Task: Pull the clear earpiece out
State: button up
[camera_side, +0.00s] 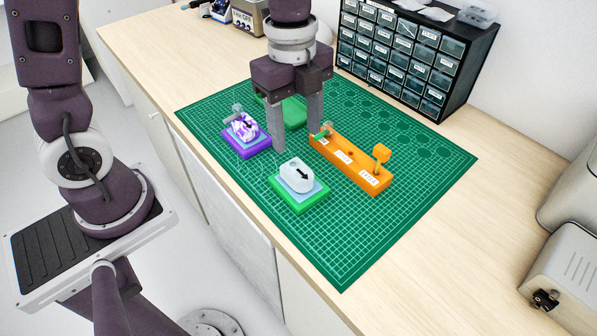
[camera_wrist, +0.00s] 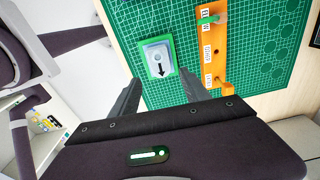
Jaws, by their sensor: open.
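A whitish, translucent rounded piece with a black arrow, which looks like the clear earpiece (camera_side: 296,177), sits on a pale blue pad on a green block (camera_side: 301,206). It also shows in the wrist view (camera_wrist: 155,53). Nothing touches the piece. A purple-and-white swirled piece (camera_side: 243,128) sits on a purple block (camera_side: 246,151).
An orange rack (camera_side: 350,166) with labels, a green part at one end and an orange knob (camera_side: 382,152) lies to the right. Another green block (camera_side: 293,113) is partly hidden behind my fingers. A drawer cabinet (camera_side: 410,58) stands behind. The green mat's (camera_side: 345,245) front is clear.

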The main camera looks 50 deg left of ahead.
aim_at(298, 170)
jog(key=f, duration=0.8)
jog(key=shift+d+f, duration=0.2)
jog(key=shift+f, duration=0.1)
grip_shut()
jog(key=shift+r, duration=0.1)
notch_tip(298, 170, up, 9)
dwell(1.5)
